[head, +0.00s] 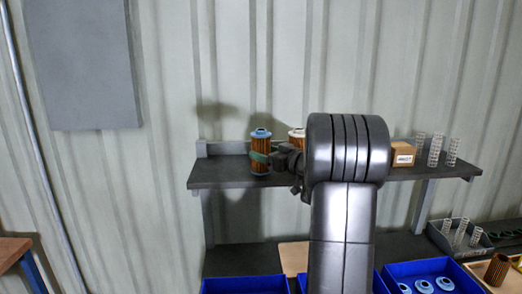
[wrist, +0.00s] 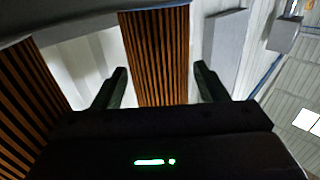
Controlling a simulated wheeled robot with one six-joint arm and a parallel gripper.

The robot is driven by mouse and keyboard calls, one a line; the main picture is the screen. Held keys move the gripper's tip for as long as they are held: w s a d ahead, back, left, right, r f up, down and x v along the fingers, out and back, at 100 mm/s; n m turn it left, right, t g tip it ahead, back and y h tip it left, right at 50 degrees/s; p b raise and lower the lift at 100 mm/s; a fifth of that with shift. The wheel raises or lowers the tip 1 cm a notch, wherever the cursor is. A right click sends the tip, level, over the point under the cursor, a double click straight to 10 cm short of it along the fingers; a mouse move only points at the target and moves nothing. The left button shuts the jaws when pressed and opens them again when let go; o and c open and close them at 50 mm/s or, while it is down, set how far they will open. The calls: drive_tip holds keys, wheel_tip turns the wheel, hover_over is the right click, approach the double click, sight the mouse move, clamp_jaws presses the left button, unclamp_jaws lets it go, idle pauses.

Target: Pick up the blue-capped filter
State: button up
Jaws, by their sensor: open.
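The blue-capped filter (head: 261,142) stands upright on the grey shelf near its left end, with brown pleats below its cap. In the wrist view its pleated side (wrist: 155,45) shows between my two fingers, with its cap mostly out of frame. My gripper (head: 261,157) reaches it from the right at about mid-height, a dark green finger showing across its front in the head view. The jaws are open. In the wrist view the right finger stands apart from the pleats; whether the left finger touches them I cannot tell.
A white-capped filter (head: 297,133) stands just right, partly hidden by my arm; pleats also fill the wrist view's left side (wrist: 28,90). A cardboard box (head: 402,154) and wire mesh tubes (head: 435,150) stand farther right on the shelf (head: 222,172). Blue bins (head: 244,285) are below.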

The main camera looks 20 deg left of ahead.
drive_tip(key=shift+x, duration=1.1)
drive_tip(key=shift+d, duration=0.1)
drive_tip(key=c, duration=0.8)
drive_tip(key=shift+r, duration=0.1)
